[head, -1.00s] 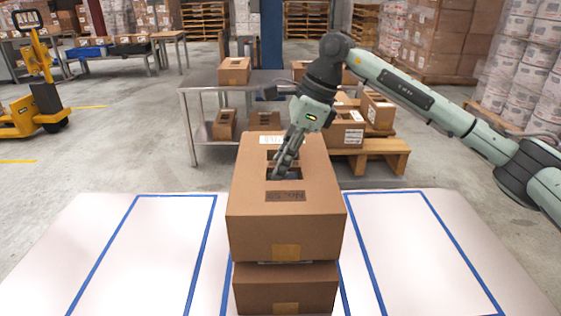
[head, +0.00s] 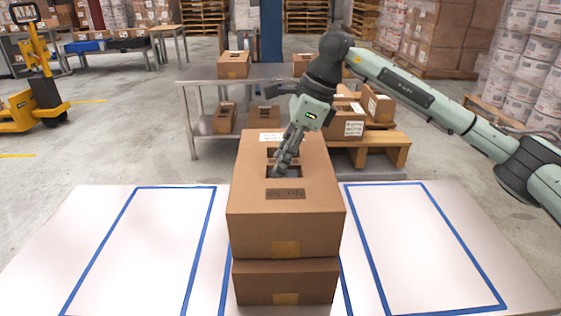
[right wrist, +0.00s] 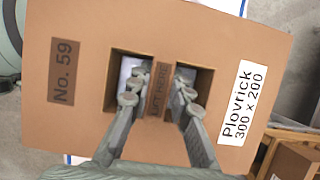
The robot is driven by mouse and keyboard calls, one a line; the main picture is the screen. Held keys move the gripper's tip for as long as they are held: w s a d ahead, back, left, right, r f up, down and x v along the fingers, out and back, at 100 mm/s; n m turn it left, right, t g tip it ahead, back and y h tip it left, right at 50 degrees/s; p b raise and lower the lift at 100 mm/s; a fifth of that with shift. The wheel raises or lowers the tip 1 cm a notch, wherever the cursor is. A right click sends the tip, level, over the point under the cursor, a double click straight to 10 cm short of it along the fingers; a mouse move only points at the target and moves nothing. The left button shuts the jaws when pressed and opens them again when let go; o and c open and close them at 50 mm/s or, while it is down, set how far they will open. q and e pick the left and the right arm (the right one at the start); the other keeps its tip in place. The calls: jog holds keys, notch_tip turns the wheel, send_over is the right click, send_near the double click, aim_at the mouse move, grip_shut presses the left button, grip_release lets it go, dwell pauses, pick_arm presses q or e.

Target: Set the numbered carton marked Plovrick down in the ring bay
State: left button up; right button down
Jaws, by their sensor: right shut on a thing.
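The brown numbered carton (head: 286,233) shows "No. 59" and, in the right wrist view (right wrist: 75,110), a white "Plovrick 300 x 200" label. My right gripper (head: 284,165) is shut on the strip between its two top slots, with fingers in both slots (right wrist: 158,92). The carton looks level, directly over a second brown carton (head: 286,283) in the middle bay; I cannot tell whether they touch. No ring mark shows, so I cannot tell which bay is the ring bay. My left gripper is not in view.
The white table (head: 30,262) has empty blue-outlined bays at left (head: 150,240) and right (head: 420,245). Behind are a metal bench (head: 200,80) with cartons, a wooden pallet (head: 385,145), a yellow pallet truck (head: 40,95) and stacked goods at right.

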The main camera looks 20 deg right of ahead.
jog(key=shift+f, duration=0.15)
jog(key=c, duration=1.3)
grip_release()
jog(key=shift+f, duration=0.1)
jog(key=v, duration=1.2)
